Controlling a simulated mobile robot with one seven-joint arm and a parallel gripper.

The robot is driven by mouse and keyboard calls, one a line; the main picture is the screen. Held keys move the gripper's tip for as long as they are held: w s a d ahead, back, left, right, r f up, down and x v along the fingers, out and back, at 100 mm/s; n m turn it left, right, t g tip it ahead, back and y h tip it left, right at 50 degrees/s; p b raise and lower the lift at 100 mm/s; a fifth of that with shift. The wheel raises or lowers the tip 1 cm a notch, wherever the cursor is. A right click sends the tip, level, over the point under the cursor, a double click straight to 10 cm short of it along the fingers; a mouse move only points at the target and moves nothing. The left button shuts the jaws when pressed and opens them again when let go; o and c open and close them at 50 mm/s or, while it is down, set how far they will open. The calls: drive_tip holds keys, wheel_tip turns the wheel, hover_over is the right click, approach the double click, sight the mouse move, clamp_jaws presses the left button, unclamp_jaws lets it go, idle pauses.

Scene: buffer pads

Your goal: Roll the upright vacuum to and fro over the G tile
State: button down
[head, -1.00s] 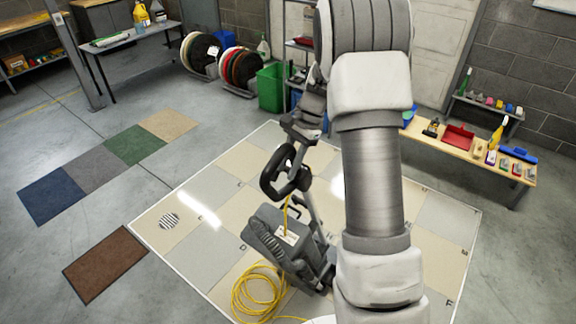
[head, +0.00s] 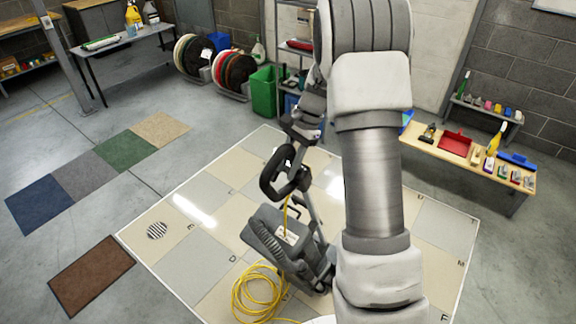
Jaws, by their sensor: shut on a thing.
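The upright vacuum (head: 278,238) is grey, with a dark loop handle and a yellow cord. It stands tilted on the tiled floor patch (head: 205,192), below and left of my arm. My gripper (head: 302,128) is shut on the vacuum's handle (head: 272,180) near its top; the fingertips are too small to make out. The patch has beige and grey tiles with small letters; D, E, M, T and F can be made out. I cannot make out a G; the vacuum and my arm cover part of the patch.
A yellow cord coil (head: 258,292) lies on the tiles beside the vacuum. A floor drain (head: 157,230) and a brown mat (head: 92,276) are at left. A green bin (head: 263,92) stands behind the patch. A low bench (head: 465,166) with cleaning tools is at right.

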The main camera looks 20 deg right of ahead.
drive_tip(key=shift+w+d+r, duration=0.2)
drive_tip(key=shift+d, duration=0.05)
drive_tip(key=c, duration=0.6)
unclamp_jaws()
drive_tip(key=shift+f, duration=0.1)
drive_tip(key=shift+s+a, duration=0.1)
drive_tip(key=v, duration=1.7)
drive_tip(key=shift+b, duration=0.4)
